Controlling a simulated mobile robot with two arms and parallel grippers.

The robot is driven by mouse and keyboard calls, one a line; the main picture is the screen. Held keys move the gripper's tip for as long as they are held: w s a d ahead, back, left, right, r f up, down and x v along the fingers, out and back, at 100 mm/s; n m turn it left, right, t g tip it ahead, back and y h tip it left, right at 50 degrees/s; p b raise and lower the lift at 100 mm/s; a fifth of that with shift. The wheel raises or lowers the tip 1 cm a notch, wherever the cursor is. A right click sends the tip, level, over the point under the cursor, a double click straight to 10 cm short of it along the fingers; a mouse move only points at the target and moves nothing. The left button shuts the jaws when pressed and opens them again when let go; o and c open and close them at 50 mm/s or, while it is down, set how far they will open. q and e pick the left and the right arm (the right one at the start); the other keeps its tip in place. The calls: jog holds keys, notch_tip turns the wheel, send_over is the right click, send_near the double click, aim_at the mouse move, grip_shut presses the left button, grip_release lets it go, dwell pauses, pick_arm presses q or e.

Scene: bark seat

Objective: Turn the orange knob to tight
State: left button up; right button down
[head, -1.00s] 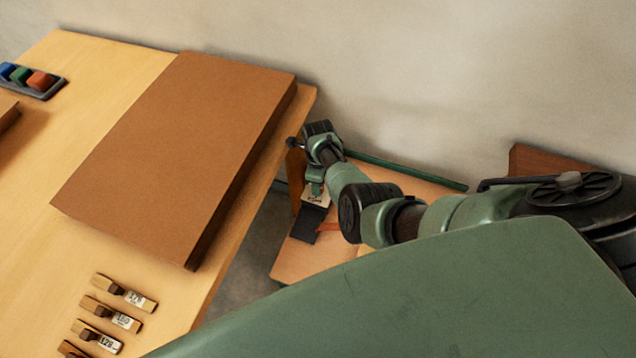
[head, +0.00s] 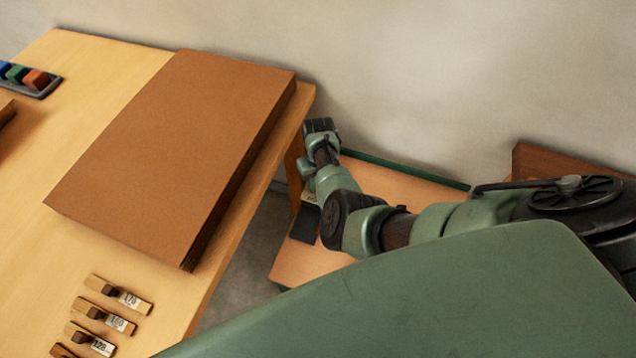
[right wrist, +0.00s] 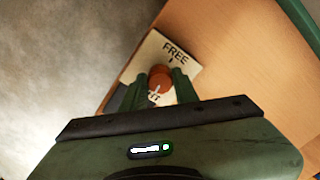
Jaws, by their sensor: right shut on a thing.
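In the right wrist view, the orange knob (right wrist: 160,74) is round and sits on a pale label plate (right wrist: 183,68). The plate reads FREE on its far side. On the near side, letters that look like the end of TIGHT show between my fingers. A pale line shows at the knob's near side; I cannot tell if it is the pointer. My right gripper (right wrist: 159,79) is shut on the knob, one green finger on each side. In the head view, my right arm reaches down to the plate (head: 311,196), and the knob is hidden. My left gripper is out of view.
A wooden table (head: 235,262) on the left carries a large brown slab (head: 180,150), several labelled wooden pieces (head: 118,294) and a tray of coloured blocks (head: 35,85). The plate's light wooden surface (head: 300,262) stands beside it, across a floor gap, near the wall (head: 420,80).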

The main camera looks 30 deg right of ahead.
jog(key=shift+m, duration=0.8)
jog(key=shift+d, duration=0.1)
jog(key=c, duration=1.1)
grip_release()
jog(key=shift+r, duration=0.15)
notch_tip(320, 180, up, 8)
jog(key=p, duration=0.6)
jog(key=shift+p, duration=0.4)
jog(key=shift+f, duration=0.2)
